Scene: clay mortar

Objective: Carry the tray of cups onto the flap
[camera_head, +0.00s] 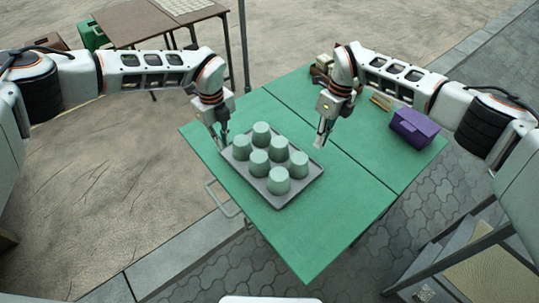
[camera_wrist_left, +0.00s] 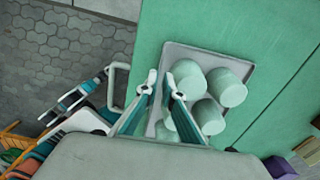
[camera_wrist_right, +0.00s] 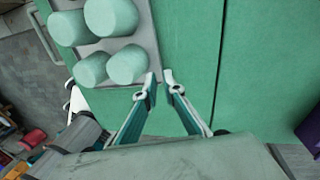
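A seam splits the tabletop; I cannot tell which panel is the flap. My left gripper (camera_head: 222,146) is at the tray's left end; its narrowly parted fingers (camera_wrist_left: 161,76) appear over the rim in the left wrist view. My right gripper (camera_head: 321,142) is at the tray's right side; its parted fingers (camera_wrist_right: 159,76) are near the rim in the right wrist view. Contact with the rim is unclear.
A purple box (camera_head: 413,128) stands on the table's right panel, with small wooden items (camera_head: 381,101) near it. A metal bracket (camera_head: 222,199) juts from the table's left edge. The near part of the left panel is bare. A brown table (camera_head: 150,22) stands behind.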

